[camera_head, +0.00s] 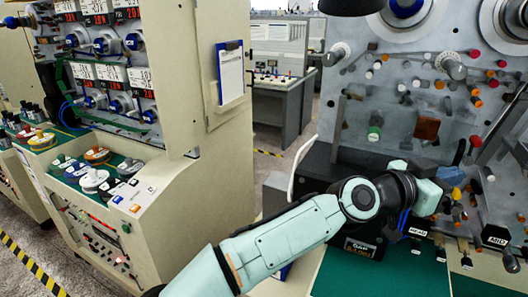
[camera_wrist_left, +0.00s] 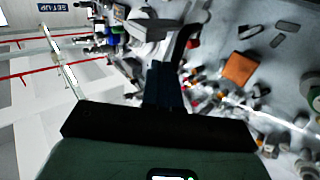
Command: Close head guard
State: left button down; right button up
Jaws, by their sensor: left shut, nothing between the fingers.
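My left arm reaches in from the bottom of the head view across to the winding machine panel (camera_head: 360,95) at the right. My left gripper (camera_head: 450,175) is near the lower part of the panel, partly hidden by its own wrist. In the left wrist view, its dark fingers (camera_wrist_left: 166,85) are shut, with nothing seen between them. I cannot tell for sure which part is the head guard. A dark slanted strip (camera_head: 507,118) at the right edge may belong to it. My right gripper is not in view.
Several coloured knobs and pegs stick out of the panel around the gripper, with an orange-brown block (camera_head: 427,126) above it. A black box (camera_head: 360,248) stands below the wrist. A cream machine (camera_head: 220,120) with spindles stands at the left. Open floor lies between.

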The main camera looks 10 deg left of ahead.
pick_arm(q)
jog(key=shift+n+t, duration=0.3)
jog(key=shift+t, duration=0.1)
jog(key=w+d, duration=0.1)
jog(key=w+d+p, duration=0.1)
jog(key=w+d, duration=0.1)
jog(key=shift+w+r, duration=0.15)
jog(key=shift+w, duration=0.05)
jog(key=shift+w+d+n+t+y, duration=0.2)
jog(key=shift+w+t+y, duration=0.15)
jog(key=shift+w, duration=0.1)
jog(key=shift+w+d+n+t+y, duration=0.2)
jog(key=shift+w+t+y, duration=0.05)
jog(key=shift+w+t, duration=0.15)
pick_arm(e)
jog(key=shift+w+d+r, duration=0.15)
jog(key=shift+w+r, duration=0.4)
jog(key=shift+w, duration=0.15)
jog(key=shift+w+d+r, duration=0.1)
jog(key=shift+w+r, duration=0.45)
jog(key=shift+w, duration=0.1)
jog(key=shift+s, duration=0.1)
